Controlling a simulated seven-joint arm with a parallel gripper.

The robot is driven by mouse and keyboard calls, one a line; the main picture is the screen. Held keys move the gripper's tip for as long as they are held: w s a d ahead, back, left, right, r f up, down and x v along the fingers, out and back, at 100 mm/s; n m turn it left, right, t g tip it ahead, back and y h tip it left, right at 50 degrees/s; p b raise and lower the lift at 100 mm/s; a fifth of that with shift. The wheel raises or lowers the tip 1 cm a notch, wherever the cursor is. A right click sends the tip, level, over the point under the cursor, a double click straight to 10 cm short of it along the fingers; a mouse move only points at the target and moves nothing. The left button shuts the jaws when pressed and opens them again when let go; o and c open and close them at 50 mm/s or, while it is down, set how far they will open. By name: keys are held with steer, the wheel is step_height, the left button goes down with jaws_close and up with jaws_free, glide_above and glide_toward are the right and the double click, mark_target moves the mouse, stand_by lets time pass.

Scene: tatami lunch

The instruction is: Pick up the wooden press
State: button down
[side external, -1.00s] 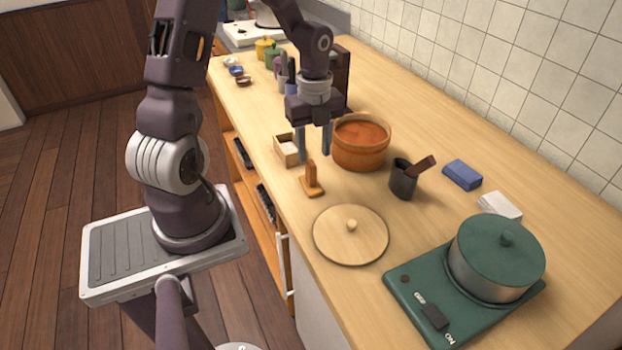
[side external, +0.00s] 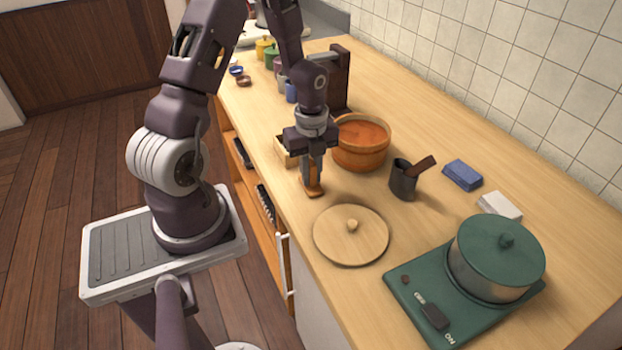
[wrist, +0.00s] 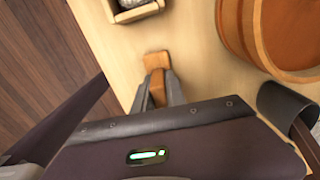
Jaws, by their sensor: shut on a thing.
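The wooden press (side external: 313,189) is a small orange-brown piece with a flat base and an upright handle. It stands on the counter in front of the wooden tub. My gripper (side external: 313,172) points down over it and is shut on its handle. The wrist view also shows the press (wrist: 156,61), with its handle between the fingers of my gripper (wrist: 158,92). The fingers hide part of the handle. The base appears to rest on the counter.
The wooden tub (side external: 345,153) of orange-red contents stands close behind my gripper. A small wooden box (side external: 283,150) is at its left, partly hidden. A round wooden lid (side external: 335,247) lies in front. A dark cup (side external: 402,183) with a wooden utensil stands to the right.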

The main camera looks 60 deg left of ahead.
mark_target(311, 163)
step_height(311, 163, up, 10)
steer(key=shift+r, duration=0.1)
steer(key=c, duration=2)
jaws_free()
jaws_close()
steer(key=shift+w+a+f, duration=0.1)
steer(key=shift+a+f, duration=0.55)
steer(key=shift+a, duration=1.6)
steer(key=shift+s+a+f, duration=0.1)
steer(key=shift+a+f, duration=0.6)
steer(key=shift+a, duration=1.55)
steer(key=shift+w+a+f, duration=0.1)
steer(key=shift+a+f, duration=0.55)
steer(key=shift+a, duration=1.6)
steer(key=shift+f, duration=1.85)
